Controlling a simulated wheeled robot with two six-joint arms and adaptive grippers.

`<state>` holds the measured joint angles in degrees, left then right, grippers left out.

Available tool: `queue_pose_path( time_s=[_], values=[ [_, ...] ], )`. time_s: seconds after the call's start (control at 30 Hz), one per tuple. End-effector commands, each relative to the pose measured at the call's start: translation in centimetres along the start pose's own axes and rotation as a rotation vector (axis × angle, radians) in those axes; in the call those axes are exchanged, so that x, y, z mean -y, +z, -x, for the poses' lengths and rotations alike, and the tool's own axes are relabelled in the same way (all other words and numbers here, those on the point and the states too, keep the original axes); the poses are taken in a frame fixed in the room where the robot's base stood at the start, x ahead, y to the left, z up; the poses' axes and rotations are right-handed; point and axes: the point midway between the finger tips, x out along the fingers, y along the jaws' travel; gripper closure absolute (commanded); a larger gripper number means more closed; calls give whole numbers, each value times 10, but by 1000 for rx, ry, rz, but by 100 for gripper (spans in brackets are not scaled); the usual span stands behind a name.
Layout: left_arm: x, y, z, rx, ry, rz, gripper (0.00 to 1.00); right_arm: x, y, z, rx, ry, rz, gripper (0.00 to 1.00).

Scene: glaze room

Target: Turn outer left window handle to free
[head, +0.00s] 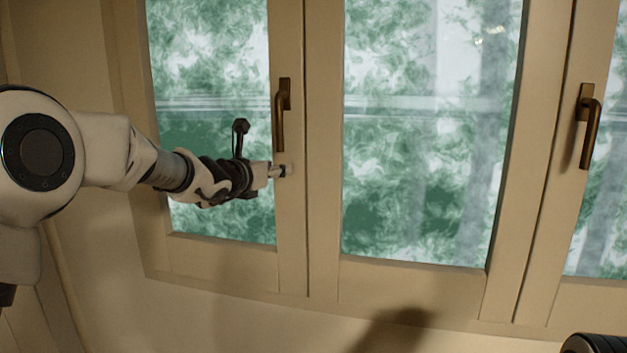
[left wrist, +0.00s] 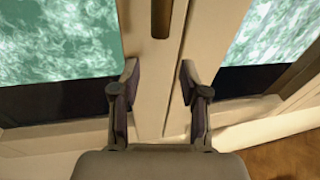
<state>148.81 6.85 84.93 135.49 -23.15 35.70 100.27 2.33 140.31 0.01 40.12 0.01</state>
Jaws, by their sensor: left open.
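The outer left window handle (head: 280,118) is a dark bronze lever on the left sash's stile. It points straight down from its plate. My left gripper (head: 284,171) is open and empty, just below the lever's lower end in the head view. In the left wrist view my two fingers (left wrist: 160,76) stand apart in front of the pale frame. The handle's brown lower end (left wrist: 161,18) shows beyond them at the top edge, in line with the gap. The fingers do not enclose it. My right gripper cannot be made out.
A second bronze handle (head: 590,125) hangs down on the right sash. The middle window pane (head: 425,140) lies between the two handles. A pale wall (head: 230,305) runs below the frame. A dark rounded part shows at the bottom right corner.

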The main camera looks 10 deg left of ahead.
Motion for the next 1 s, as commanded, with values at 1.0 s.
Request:
queue_pose_path(
  time_s=[1.0],
  values=[
    [6,90,-38,128,2,-32,80,0,1,40,2,0,1,17]
  ],
)
